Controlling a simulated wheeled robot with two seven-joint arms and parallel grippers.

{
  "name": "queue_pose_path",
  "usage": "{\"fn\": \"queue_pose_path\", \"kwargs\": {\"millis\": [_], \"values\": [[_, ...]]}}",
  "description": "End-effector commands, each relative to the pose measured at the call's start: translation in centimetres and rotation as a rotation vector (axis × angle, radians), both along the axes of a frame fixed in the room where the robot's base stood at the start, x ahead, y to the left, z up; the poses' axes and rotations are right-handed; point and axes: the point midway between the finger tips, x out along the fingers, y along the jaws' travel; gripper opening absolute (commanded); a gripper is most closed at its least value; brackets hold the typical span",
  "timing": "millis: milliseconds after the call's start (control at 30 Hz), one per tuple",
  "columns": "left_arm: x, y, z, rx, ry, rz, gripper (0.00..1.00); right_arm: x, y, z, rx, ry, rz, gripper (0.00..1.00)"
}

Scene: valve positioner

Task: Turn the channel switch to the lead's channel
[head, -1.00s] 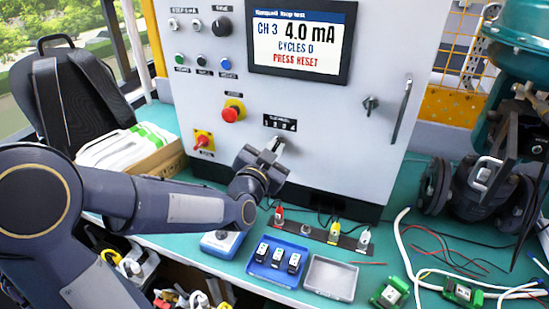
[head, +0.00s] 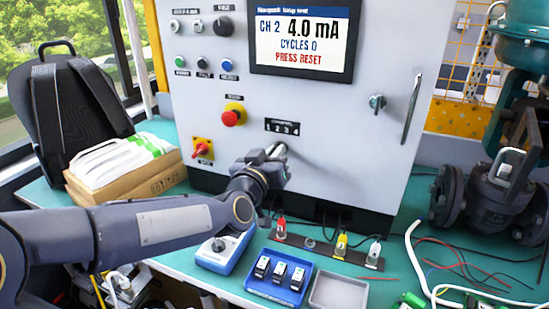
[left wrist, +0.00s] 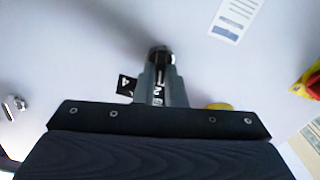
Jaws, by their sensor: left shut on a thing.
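The cabinet's channel switch sits under the black label marked 1 to 4 (head: 282,127). My left gripper (head: 276,152) is at the switch and hides most of it in the head view. In the left wrist view the fingers (left wrist: 160,84) are shut on the dark switch knob (left wrist: 158,54), with part of the number label (left wrist: 127,86) beside them. The screen (head: 302,38) reads CH 2, 4.0 mA, CYCLES 0, PRESS RESET. On the strip below, a red plug (head: 281,228), a yellow plug (head: 341,244) and a white plug (head: 375,252) stand beside one bare socket (head: 310,243).
A red emergency button (head: 230,117) and a red-yellow rotary switch (head: 202,149) are left of the gripper. A blue tray (head: 262,291) with small modules, a grey tray (head: 339,290) and a blue box (head: 219,256) stand in front. A valve (head: 490,200) is at right.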

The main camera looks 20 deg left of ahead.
Motion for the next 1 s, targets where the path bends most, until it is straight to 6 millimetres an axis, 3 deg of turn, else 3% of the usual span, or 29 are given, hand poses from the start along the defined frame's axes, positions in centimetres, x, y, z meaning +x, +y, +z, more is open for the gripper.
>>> {"fn": "queue_pose_path", "kwargs": {"millis": [500, 533, 667, 1000], "values": [[0.00, 0.00, -0.05, -0.018, 0.001, 0.000, 0.00, 0.00, 0.00, -0.15, 0.000, 0.000, 0.000, 0.58], [0.00, 0.00, -0.06, -0.018, 0.001, 0.000, 0.14, 0.00, 0.00, -0.15, 0.000, 0.000, 0.000, 0.58], [0.00, 0.00, -0.04, -0.017, 0.001, 0.000, 0.31, 0.00, 0.00, -0.14, 0.000, 0.000, 0.000, 0.58], [-0.36, 0.00, 0.05, -0.017, -0.001, 0.000, 0.32, 0.00, 0.00, -0.09, 0.000, 0.000, 0.000, 0.58]]}}
